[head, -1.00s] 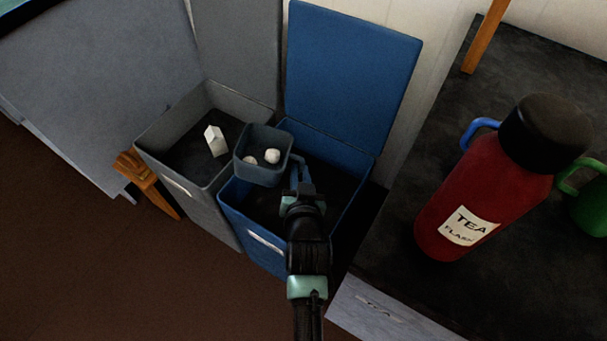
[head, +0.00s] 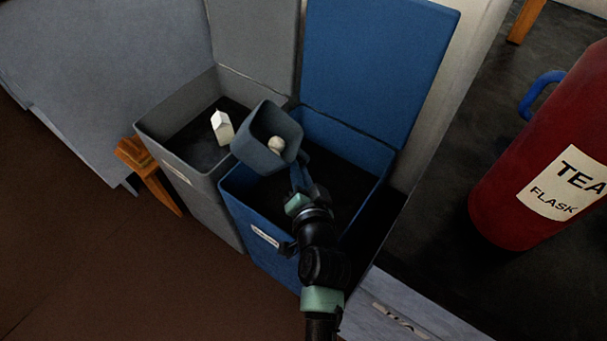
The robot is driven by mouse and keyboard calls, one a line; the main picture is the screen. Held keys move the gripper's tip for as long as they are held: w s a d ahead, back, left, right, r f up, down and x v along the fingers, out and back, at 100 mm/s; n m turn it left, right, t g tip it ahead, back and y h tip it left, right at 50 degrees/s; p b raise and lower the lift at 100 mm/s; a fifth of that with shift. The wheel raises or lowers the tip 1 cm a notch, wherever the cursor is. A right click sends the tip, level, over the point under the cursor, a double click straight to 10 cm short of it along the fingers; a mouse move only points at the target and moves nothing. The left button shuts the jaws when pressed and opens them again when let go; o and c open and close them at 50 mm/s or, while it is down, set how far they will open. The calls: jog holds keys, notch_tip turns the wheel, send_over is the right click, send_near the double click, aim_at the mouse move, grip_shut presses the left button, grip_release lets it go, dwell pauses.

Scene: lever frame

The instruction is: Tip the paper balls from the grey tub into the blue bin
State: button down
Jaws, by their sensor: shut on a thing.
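The grey tub (head: 262,153) is small and blue-grey, held above the left part of the blue bin, near the edge it shares with the grey bin. It is tilted, its opening facing right and toward the camera. A white paper ball (head: 276,144) shows inside; the rest of its inside is partly hidden. My gripper (head: 299,170) is shut on the tub at its right side. The blue bin (head: 247,215) stands open with its blue lid (head: 380,65) raised behind. I see no balls on its dark floor, part of which my arm hides.
An open grey bin (head: 190,180) with a white carton (head: 222,127) in it stands left of the blue bin. A red tea flask (head: 520,190) stands on the dark surface at right. A wooden leg (head: 150,178) is left of the bins.

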aim_at(265, 164)
jog(key=a+f+m+t+y+b, duration=0.2)
jog(key=a+f+m+t+b, duration=0.2)
jog(key=m+b, duration=1)
jog(key=shift+w+a+m+t+y+b, duration=0.2)
jog(key=shift+a+m+t+y+b, duration=0.35)
jog(key=shift+a+b, duration=1.35)
jog(key=shift+d+b, duration=0.25)
jog(key=shift+b, duration=0.05)
jog(key=shift+r, duration=0.15)
jog(key=shift+h, duration=0.35)
notch_tip(265, 164, up, 8)
jog(key=p, duration=0.7)
jog(key=shift+w+f+p, duration=0.1)
jog(key=shift+f+p, duration=0.1)
jog(key=shift+p, duration=0.1)
jog(key=shift+d+r+p, duration=0.2)
jog(key=shift+r+p, duration=0.1)
jog(key=shift+r, duration=0.05)
